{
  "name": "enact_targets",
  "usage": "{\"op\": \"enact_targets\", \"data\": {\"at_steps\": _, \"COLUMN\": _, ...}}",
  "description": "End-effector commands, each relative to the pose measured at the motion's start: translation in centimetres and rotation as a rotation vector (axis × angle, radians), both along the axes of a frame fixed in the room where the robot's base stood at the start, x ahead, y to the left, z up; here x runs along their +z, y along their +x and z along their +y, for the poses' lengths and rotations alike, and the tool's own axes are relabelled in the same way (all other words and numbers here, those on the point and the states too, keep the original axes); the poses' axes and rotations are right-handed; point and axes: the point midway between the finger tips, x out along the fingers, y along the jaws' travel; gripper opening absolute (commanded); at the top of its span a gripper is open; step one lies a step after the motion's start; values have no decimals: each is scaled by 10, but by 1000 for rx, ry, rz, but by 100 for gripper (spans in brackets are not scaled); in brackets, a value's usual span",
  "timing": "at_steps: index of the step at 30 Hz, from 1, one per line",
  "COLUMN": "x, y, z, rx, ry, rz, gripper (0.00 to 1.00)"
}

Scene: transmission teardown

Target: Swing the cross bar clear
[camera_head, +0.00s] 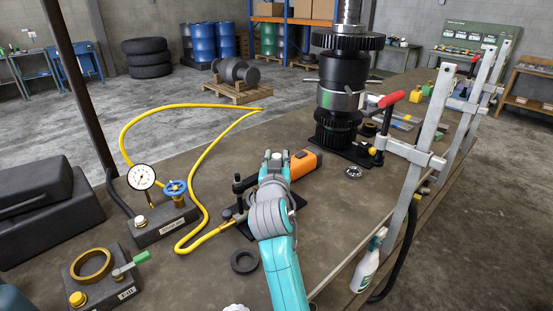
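My teal and grey arm reaches forward from the bottom of the head view. My gripper (276,157) is at its far end, low over the bench and close beside an orange block-like piece (306,163). I cannot tell whether they touch or whether the fingers are open. A black upright post with a knob (238,186) stands just left of my wrist, on a dark base plate (297,198) partly covered by my arm. No cross bar can be made out for certain; the orange piece may be its end, and my arm hides the space between post and orange piece.
A tall black gear stack (342,75) stands behind right, beside a red-handled clamp (390,100). A yellow hose (204,165) loops left to a gauge box (162,222). A black ring (245,261) and a bearing (353,172) lie near my arm.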

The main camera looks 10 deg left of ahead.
Motion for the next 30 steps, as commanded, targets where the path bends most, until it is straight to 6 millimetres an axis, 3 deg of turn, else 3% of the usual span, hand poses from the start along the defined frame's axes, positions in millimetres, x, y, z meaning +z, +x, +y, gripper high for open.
{"op": "enact_targets", "data": {"at_steps": 1, "x": 0, "y": 0, "z": 0, "rx": 0, "ry": 0, "rz": 0, "gripper": 16}}
{"op": "enact_targets", "data": {"at_steps": 3, "x": 0, "y": 0, "z": 0, "rx": 0, "ry": 0, "rz": 0, "gripper": 0}}
{"op": "enact_targets", "data": {"at_steps": 14, "x": -1, "y": 4, "z": 3, "rx": 35, "ry": -1, "rz": 4, "gripper": 0}}
{"op": "enact_targets", "data": {"at_steps": 30, "x": -2, "y": 20, "z": 28, "rx": 284, "ry": -1, "rz": 7, "gripper": 0}}
